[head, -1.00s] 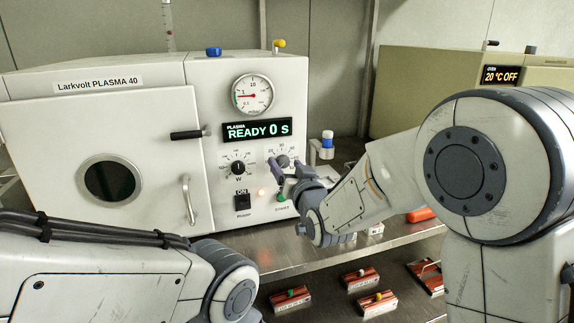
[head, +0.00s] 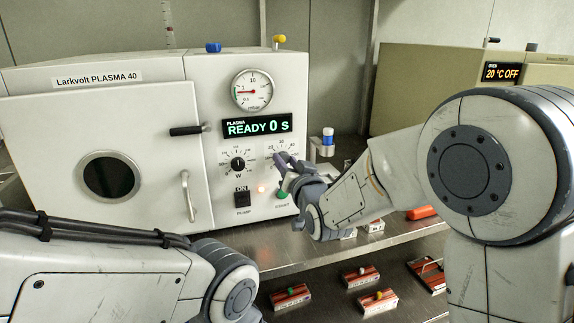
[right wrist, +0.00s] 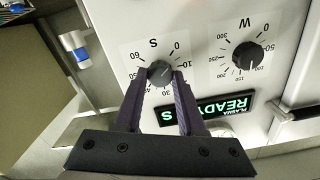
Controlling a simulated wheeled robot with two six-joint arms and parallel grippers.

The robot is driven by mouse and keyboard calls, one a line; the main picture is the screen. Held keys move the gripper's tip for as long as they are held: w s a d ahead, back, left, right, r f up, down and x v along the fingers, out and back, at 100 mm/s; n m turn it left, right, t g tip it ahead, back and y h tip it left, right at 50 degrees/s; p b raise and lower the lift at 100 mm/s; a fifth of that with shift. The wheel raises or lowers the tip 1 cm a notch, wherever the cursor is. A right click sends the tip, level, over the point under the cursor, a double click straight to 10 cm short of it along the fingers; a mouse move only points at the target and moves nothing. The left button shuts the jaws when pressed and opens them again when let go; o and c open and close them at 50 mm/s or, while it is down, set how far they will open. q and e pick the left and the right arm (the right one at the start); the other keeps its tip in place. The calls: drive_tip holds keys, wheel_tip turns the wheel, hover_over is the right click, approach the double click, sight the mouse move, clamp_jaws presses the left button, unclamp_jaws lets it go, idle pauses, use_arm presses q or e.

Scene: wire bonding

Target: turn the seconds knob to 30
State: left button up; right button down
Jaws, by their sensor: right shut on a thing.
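The seconds knob (right wrist: 159,72) is a dark round knob on the plasma machine's white front panel, inside a printed scale marked S. My right gripper (right wrist: 160,77) is shut on it, one finger on each side. In the head view my right gripper (head: 283,160) covers the knob, and only part of the scale shows around it. The knob's small light mark seems to point toward the 0 side, but it is too small to read surely. The display (head: 257,127) reads READY 0 S. My left gripper is out of view.
A blue-capped vial (head: 328,136) stands right of the machine. Red-brown blocks (head: 291,296) lie on the lower shelf.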

drive_tip(key=m+b, duration=0.2)
drive_tip(key=m, duration=0.1)
drive_tip(key=shift+f+b, duration=0.15)
drive_tip(key=shift+b, duration=0.15)
drive_tip(key=m+b, duration=0.2)
drive_tip(key=m, duration=0.2)
drive_tip(key=m+b, duration=0.6)
drive_tip(key=m, duration=0.1)
drive_tip(key=shift+d+f, duration=0.1)
drive_tip(key=m+b, duration=0.2)
drive_tip(key=m, duration=0.1)
drive_tip(key=shift+m+b, duration=4.4)
drive_tip(key=shift+b, duration=0.15)
